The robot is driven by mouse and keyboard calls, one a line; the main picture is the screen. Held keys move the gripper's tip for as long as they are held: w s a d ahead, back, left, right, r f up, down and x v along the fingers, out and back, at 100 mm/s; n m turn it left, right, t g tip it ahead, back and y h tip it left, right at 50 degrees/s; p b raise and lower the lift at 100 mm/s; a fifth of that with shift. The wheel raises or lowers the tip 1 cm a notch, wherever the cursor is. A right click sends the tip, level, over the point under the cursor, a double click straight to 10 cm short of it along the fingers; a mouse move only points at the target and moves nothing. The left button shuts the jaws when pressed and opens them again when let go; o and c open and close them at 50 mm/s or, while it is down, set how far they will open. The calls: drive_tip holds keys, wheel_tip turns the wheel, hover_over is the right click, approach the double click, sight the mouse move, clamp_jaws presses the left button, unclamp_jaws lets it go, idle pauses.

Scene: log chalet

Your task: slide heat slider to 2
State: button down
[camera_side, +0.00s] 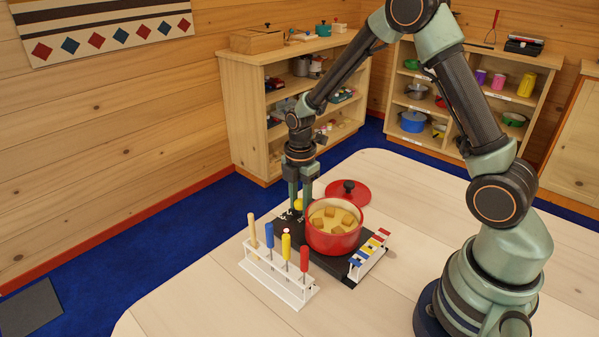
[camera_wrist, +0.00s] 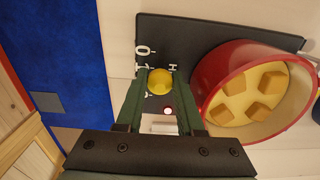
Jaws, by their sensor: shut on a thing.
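The yellow round knob of the heat slider (camera_wrist: 160,82) sits on the black stove plate (camera_wrist: 185,30) in the wrist view. My gripper (camera_wrist: 160,85) has its two green fingers on either side of the knob and is shut on it. White marks 0 and 1 show left of the knob; the knob is a little below the 1. Any further numeral is hidden by the left finger. A small red light (camera_wrist: 167,110) glows below the knob. In the side view, the knob (camera_side: 298,204) shows under my gripper (camera_side: 299,206) at the plate's far left corner.
A red pot (camera_side: 334,244) with several bread-like cubes stands on the plate, close right of my gripper. Its red lid (camera_side: 348,198) lies behind. A white rack of coloured-handled forks (camera_side: 278,280) stands in front; a smaller rack (camera_side: 369,257) is at the right.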

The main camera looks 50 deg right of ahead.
sight(295, 217)
drive_tip(key=shift+a, duration=0.9)
drive_tip(key=c, duration=0.6)
unclamp_jaws()
drive_tip(key=shift+o, duration=0.2)
drive_tip(key=shift+r, duration=2.95)
drive_tip(key=shift+r, duration=0.1)
